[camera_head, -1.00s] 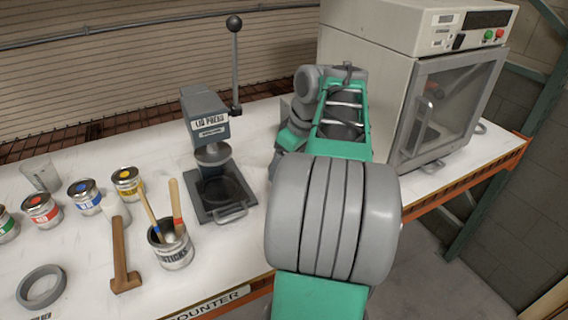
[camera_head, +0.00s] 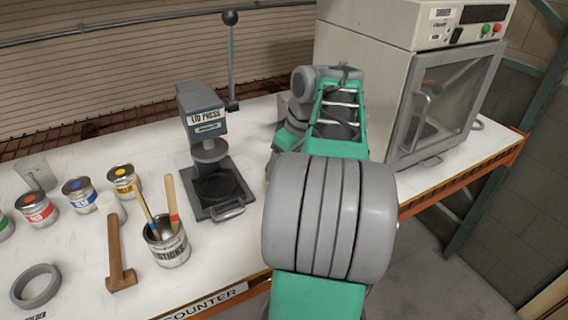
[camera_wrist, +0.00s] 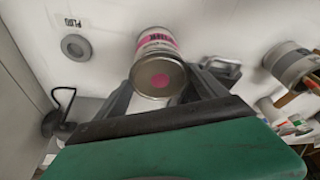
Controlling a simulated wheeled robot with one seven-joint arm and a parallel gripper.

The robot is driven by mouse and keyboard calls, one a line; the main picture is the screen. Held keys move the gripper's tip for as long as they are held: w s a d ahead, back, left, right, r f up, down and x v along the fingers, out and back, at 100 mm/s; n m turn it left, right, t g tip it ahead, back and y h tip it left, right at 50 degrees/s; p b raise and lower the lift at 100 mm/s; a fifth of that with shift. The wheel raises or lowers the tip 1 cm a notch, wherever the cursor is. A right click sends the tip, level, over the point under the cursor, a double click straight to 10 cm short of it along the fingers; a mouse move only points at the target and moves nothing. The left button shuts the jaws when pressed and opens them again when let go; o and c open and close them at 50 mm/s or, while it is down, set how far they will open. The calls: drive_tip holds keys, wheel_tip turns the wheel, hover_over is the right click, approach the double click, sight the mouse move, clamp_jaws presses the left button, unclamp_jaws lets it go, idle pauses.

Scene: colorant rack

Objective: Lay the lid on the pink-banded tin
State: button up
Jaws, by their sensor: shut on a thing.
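The pink-banded tin (camera_wrist: 157,38) shows in the wrist view, standing on the white counter with its top end toward me. The lid (camera_wrist: 158,79) is a silver disc with a pink dot, at the tin's top end and between my fingers. My gripper (camera_wrist: 160,84) is shut on the lid, one finger at each side of its edge. I cannot tell whether the lid rests on the tin or is just above it. In the head view my arm hides the gripper, lid and pink-banded tin.
The lid press (camera_head: 205,125) stands left of my arm. The can of stir sticks (camera_head: 167,249), a mallet (camera_head: 115,250), a grey ring (camera_head: 36,287) and several colour-banded tins are further left. A cream cabinet (camera_head: 372,45) with a glass door stands close on the right.

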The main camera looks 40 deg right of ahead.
drive_tip(key=o, duration=1.2)
drive_tip(key=shift+o, duration=0.2)
